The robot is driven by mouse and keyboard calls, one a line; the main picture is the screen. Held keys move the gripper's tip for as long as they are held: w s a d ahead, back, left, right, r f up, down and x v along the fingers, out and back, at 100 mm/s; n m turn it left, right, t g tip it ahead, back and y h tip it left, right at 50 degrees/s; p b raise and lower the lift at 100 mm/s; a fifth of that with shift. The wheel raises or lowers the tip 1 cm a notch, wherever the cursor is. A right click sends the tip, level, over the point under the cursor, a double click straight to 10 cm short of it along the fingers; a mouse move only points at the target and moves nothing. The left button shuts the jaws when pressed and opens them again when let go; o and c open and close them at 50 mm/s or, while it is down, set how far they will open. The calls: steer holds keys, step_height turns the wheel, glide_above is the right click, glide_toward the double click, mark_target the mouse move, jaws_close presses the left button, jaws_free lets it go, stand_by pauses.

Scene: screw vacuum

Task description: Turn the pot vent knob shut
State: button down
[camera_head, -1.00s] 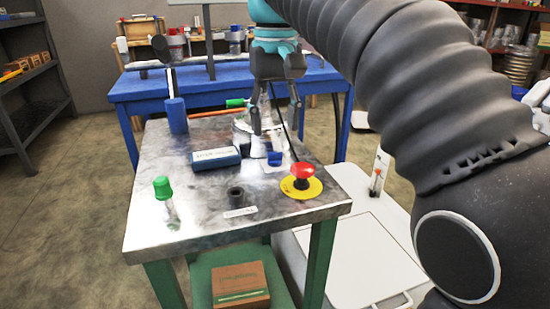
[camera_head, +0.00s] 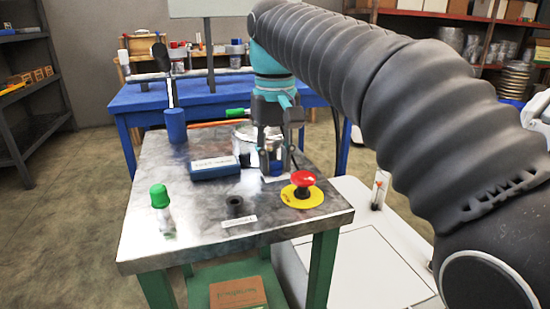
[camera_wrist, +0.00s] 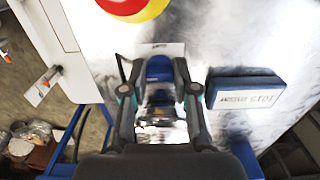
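The shiny pot (camera_head: 243,131) stands at the back of the metal-topped table, partly hidden behind my gripper. A blue knob (camera_wrist: 159,69) shows between my fingertips in the wrist view, with shiny metal or glass parts below it in the picture. My gripper (camera_head: 274,172) points down beside the pot, low over the table; it also shows in the wrist view (camera_wrist: 159,76). Its fingers are apart, one on each side of the blue knob. I cannot tell whether they touch it. In the head view the fingers mostly hide the knob.
A red stop button on a yellow disc (camera_head: 302,198) stands just right of my gripper. A blue box (camera_head: 214,171) lies to its left. A black socket (camera_head: 235,206), a green-capped bottle (camera_head: 161,210) and a blue cylinder (camera_head: 175,126) also stand on the table (camera_head: 195,235).

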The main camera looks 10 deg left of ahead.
mark_target(275, 161)
steer(key=shift+r+p, duration=0.1)
steer(key=shift+p, duration=0.2)
steer(key=n+p, duration=0.2)
steer(key=shift+r+n, duration=0.1)
steer(key=shift+n, duration=0.2)
steer(key=shift+n+p, duration=1.25)
steer(key=shift+n, duration=0.25)
steer(key=shift+f, duration=0.2)
steer(key=c, duration=0.9)
jaws_free()
step_height(275, 161, up, 12)
